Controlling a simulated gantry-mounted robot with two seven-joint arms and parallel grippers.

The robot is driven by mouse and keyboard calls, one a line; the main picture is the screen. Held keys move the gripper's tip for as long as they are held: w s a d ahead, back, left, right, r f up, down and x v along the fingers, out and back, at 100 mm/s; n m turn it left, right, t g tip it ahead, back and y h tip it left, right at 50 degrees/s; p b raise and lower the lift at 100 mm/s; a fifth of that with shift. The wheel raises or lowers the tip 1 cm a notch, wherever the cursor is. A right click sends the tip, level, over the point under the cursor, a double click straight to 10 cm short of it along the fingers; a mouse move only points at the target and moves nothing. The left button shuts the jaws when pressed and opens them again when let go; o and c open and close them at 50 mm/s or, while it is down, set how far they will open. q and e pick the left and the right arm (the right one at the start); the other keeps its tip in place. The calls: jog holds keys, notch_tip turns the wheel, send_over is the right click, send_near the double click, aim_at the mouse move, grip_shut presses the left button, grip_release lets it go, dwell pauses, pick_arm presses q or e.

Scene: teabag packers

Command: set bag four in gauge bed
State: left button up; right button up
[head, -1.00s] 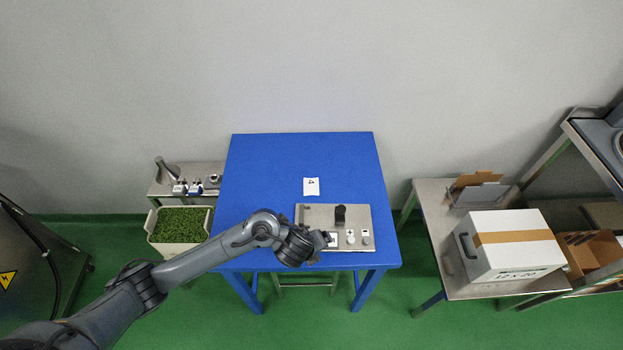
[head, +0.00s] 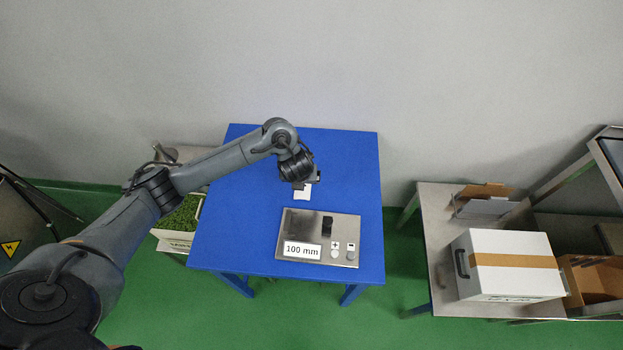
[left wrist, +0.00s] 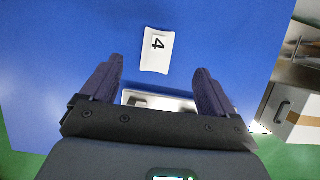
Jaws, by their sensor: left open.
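Bag four (head: 301,194), a small white packet, lies flat on the blue table behind the gauge; my left gripper hides part of it in the head view. In the left wrist view the bag (left wrist: 153,60) shows a black "4" and lies just beyond the fingertips, between their lines, untouched. My left gripper (left wrist: 159,66) is open and empty above the table. The gauge (head: 300,220) is a flat metal plate with a dark upright piece, small buttons and a "100 mm" label. My right gripper is in neither view.
The blue table (head: 230,240) is otherwise clear. A white box (head: 505,250) with brown tape stands on a metal side table at right. A green-filled bin (head: 180,217) and a small metal stand are at left, partly behind my arm.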

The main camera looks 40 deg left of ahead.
aim_at(301, 193)
pick_arm(q)
jog(key=f, duration=0.1)
jog(key=f+b, duration=0.2)
jog(key=f, duration=0.1)
jog(key=shift+a, duration=0.35)
jog(key=shift+w+a+f, duration=0.1)
jog(key=shift+w+f, duration=0.05)
jog(key=shift+f, duration=0.2)
jog(key=shift+w+a+f+b, duration=0.1)
jog(key=shift+w+f+b, duration=0.1)
jog(key=shift+w+b, duration=0.15)
jog(key=b+x, duration=0.2)
jog(key=x, duration=0.1)
jog(key=shift+f, duration=0.4)
jog(key=shift+w+a+f, duration=0.1)
jog(key=shift+w+f, duration=0.25)
jog(key=shift+f, duration=0.2)
jog(key=c, duration=1.2)
